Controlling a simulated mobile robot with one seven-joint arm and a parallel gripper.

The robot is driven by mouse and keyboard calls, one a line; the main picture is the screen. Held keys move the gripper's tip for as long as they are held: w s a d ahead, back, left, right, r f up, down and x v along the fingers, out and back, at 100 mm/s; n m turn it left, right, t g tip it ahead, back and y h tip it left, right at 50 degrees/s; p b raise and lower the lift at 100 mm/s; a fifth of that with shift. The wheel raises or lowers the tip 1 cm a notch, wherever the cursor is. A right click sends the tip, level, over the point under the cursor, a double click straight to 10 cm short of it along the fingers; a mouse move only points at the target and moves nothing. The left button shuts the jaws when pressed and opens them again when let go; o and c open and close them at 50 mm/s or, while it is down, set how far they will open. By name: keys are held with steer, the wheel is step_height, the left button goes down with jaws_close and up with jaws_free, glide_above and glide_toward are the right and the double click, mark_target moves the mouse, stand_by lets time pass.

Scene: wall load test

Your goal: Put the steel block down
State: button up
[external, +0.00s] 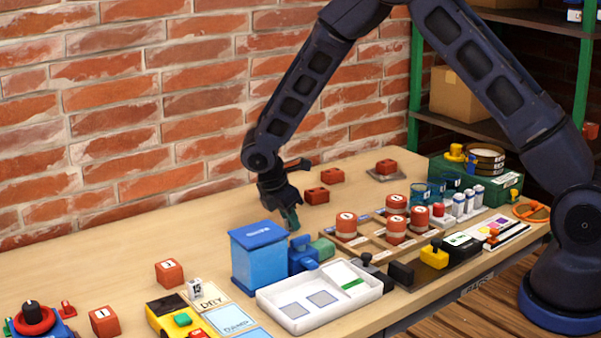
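My gripper (290,217) hangs low over the table, just behind and to the right of the blue box (259,262). Its fingers point down, and a dark green part shows at their tips. I cannot tell whether this is a finger pad or something held, nor whether the fingers are open or shut. I cannot make out a steel block for certain. A small grey-white block with dark marks (195,289) stands by the DRY card (212,302), well left of my gripper.
Red blocks (317,195) lie behind and right of my gripper. A wooden tray with red-and-white cylinders (346,225) stands to the right. A white tray (318,325) is in front. The brick wall (130,110) closes off the back. Bare tabletop (130,275) lies at left.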

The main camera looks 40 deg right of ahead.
steer(key=shift+o, duration=1.3)
steer(key=shift+r, duration=0.15)
steer(key=v, duration=1.2)
steer(key=s+d+r+m+y, duration=0.1)
steer(key=s+d+r+m, duration=0.2)
steer(key=s+d+r, duration=0.35)
steer(key=s+d+r+m+t, duration=0.1)
steer(key=s+d+r+m, duration=0.25)
steer(key=r, duration=0.55)
steer(key=s+d+r+m+y, duration=0.1)
steer(key=s+d+r+m, duration=0.1)
steer(key=s+d+r, duration=0.4)
steer(key=s+d+r+m+t, duration=0.1)
steer(key=s+d+r+m, duration=0.1)
steer(key=s, duration=0.6)
steer(key=s+d+r+m+t+y, duration=0.1)
steer(key=s+d+m, duration=0.2)
steer(key=s, duration=0.5)
steer(key=s+d+r+m+t+y, duration=0.1)
steer(key=s+m, duration=0.3)
steer(key=s, duration=0.5)
steer(key=shift+d+r+t, duration=0.3)
steer(key=shift+d+r, duration=0.4)
steer(key=shift+r, duration=0.15)
